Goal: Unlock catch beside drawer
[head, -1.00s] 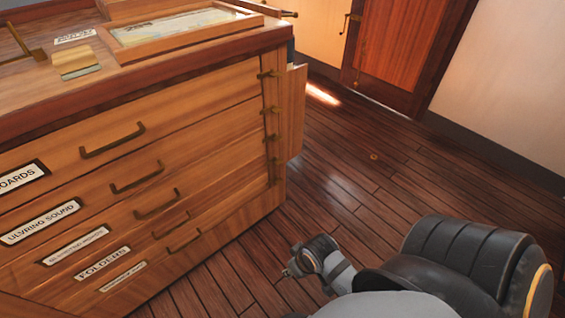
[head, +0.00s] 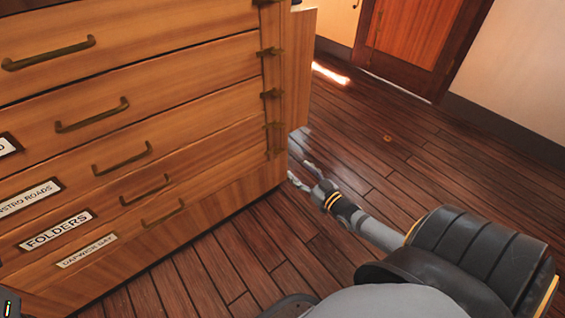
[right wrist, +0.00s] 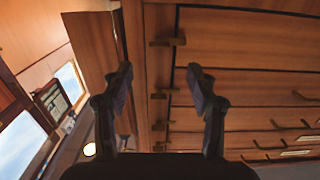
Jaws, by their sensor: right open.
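The wooden drawer cabinet (head: 215,190) fills the left of the head view. Several small brass catches (head: 271,94) sit in a column along its right edge, beside the drawer fronts. My right gripper (head: 300,172) is open and empty, just right of the cabinet's lower right corner, apart from the catches in the head view. In the right wrist view, the open fingers (right wrist: 160,75) frame the edge strip with catches (right wrist: 167,42), drawer fronts lying to the right. Which catch the task means cannot be told. My left gripper is not in view.
An upright wooden panel (head: 298,70) stands out at the cabinet's right edge, near the catches. Brass pull handles (head: 90,115) project from the drawers. The plank floor (head: 360,170) to the right is clear up to a door (head: 415,40) and wall.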

